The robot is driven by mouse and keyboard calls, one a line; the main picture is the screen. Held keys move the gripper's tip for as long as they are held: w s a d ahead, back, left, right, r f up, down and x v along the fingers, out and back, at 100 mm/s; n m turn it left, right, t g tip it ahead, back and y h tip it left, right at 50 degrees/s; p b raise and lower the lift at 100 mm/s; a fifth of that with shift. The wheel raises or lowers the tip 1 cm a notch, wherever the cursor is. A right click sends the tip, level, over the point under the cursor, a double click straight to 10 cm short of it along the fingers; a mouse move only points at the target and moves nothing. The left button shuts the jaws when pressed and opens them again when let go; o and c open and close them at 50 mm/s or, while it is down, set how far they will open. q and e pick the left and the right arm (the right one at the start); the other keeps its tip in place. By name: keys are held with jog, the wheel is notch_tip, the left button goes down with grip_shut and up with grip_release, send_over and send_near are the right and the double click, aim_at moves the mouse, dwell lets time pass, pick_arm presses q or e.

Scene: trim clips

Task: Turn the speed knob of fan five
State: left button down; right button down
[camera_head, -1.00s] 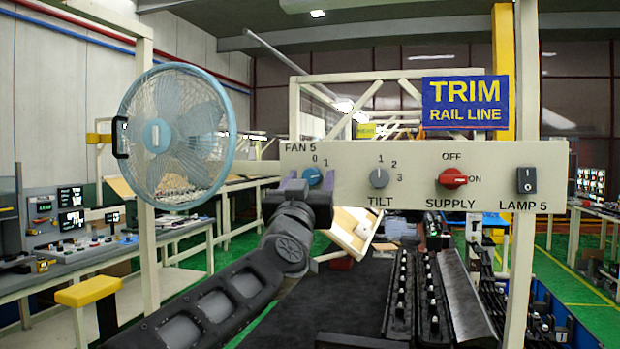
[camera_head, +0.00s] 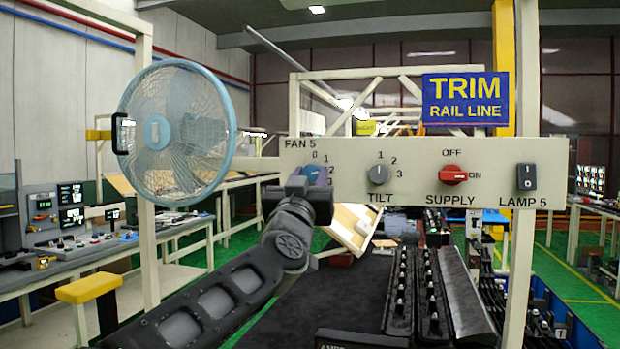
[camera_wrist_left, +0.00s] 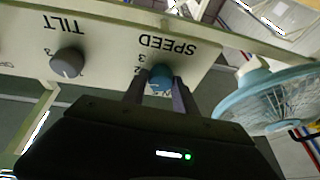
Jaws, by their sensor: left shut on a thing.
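The blue speed knob (camera_head: 310,170) of fan five sits at the left end of the cream panel (camera_head: 411,188), under the label FAN 5. My left gripper (camera_head: 310,181) is at the knob from below, shut on it, and hides its lower part and the SPEED label. In the left wrist view the blue knob (camera_wrist_left: 161,75) stands between the two fingers of my left gripper (camera_wrist_left: 159,92), with SPEED upside down above it. The round blue fan (camera_head: 176,132) hangs on the post left of the panel. My right gripper is not in view.
Right of the speed knob are the grey TILT knob (camera_head: 379,175), the red SUPPLY knob (camera_head: 453,175) and the black LAMP 5 switch (camera_head: 527,177). The TILT knob also shows in the left wrist view (camera_wrist_left: 67,62). Black racks with clips (camera_head: 402,295) lie below the panel.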

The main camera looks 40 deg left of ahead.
pick_arm(q)
jog(key=shift+r+n+y+p, duration=0.15)
jog(key=shift+n+y+p, duration=0.15)
jog(key=shift+n+p, duration=0.3)
jog(key=n+g+y+p, duration=0.1)
jog(key=n+p, duration=0.2)
jog(key=shift+d+r, duration=0.15)
jog(key=n+g+p, duration=0.1)
jog(key=n, duration=0.1)
jog(key=n+g+y+p, duration=0.1)
jog(key=n, duration=0.1)
jog(key=shift+n+p, duration=0.3)
jog(key=shift+p, duration=0.1)
jog(key=shift+n+g+y+p, duration=0.5)
jog(key=shift+n+p, duration=0.05)
jog(key=shift+n, duration=0.45)
jog(key=c, duration=1)
grip_release()
